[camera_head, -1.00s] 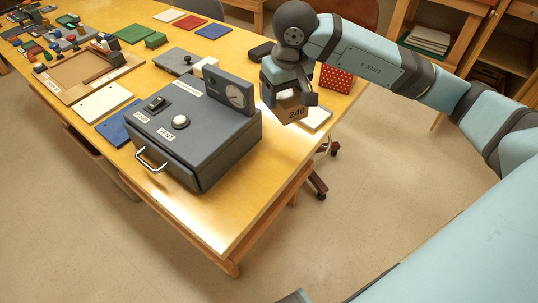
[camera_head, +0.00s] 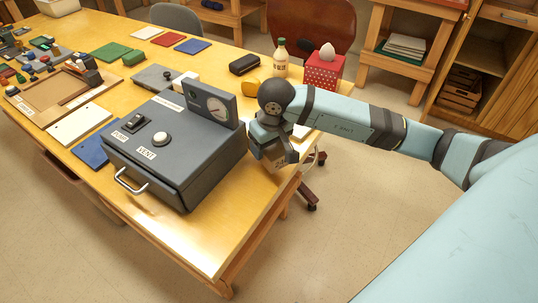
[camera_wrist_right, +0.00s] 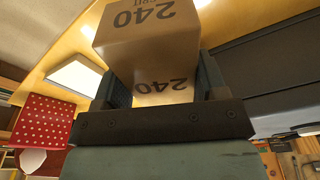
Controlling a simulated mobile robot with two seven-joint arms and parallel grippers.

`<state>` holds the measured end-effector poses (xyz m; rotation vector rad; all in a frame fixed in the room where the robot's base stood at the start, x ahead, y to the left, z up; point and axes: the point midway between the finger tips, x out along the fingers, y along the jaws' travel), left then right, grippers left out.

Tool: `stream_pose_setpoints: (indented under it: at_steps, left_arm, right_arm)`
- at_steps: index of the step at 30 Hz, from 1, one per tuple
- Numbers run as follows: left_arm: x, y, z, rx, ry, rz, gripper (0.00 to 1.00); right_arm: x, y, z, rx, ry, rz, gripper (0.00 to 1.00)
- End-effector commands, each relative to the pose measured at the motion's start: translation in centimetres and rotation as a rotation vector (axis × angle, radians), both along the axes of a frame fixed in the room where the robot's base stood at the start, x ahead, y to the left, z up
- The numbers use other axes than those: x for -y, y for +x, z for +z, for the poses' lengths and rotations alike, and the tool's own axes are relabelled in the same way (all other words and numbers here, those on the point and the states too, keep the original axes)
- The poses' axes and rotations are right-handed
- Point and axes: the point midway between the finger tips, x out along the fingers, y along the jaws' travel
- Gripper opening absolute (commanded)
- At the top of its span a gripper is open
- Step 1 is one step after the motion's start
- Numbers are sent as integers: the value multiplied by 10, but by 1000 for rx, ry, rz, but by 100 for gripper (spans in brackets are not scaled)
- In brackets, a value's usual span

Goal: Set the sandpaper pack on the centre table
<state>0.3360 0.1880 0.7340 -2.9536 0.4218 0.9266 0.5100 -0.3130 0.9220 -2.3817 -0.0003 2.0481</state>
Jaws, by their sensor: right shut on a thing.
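The sandpaper pack (camera_wrist_right: 150,35) is a brown block marked 240. In the wrist view it sits between the two fingers of my right gripper (camera_wrist_right: 165,85), which is shut on it. In the head view my right gripper (camera_head: 273,150) is beside the right wall of the grey machine, and the pack (camera_head: 281,162) shows below it, partly covered by the fingers. The pack is over or near the right edge of the yellow table (camera_head: 222,242); I cannot tell whether it touches the top. My left gripper is not in view.
The grey machine (camera_head: 165,168) with gauge and handle stands just left of the gripper. Behind are a red dotted box (camera_head: 322,74), a bottle (camera_head: 281,60) and a black case (camera_head: 244,65). A white pad lies near the gripper. The table's front right corner is bare.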

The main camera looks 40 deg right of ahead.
Motion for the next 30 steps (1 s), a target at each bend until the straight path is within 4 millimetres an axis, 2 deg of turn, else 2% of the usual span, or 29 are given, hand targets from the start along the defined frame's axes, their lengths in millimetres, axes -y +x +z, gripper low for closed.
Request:
stream_pose_setpoints:
  at_steps: [10, 21, 22, 24, 25, 30]
  left_arm:
    - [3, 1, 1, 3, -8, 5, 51]
    - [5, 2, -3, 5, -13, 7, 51]
    - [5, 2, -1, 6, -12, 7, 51]
    - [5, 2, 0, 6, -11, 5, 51]
    - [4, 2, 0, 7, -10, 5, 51]
    - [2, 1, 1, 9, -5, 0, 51]
  right_arm:
    - [0, 0, -38, -2, 1, -1, 38]
    - [0, 0, -44, 2, 0, 0, 38]
    - [0, 0, -42, 1, 0, 0, 72]
    - [0, 0, -42, 1, 0, 0, 89]
    - [0, 0, -42, 1, 0, 0, 91]
    - [0, 0, -42, 0, 0, 0, 91]
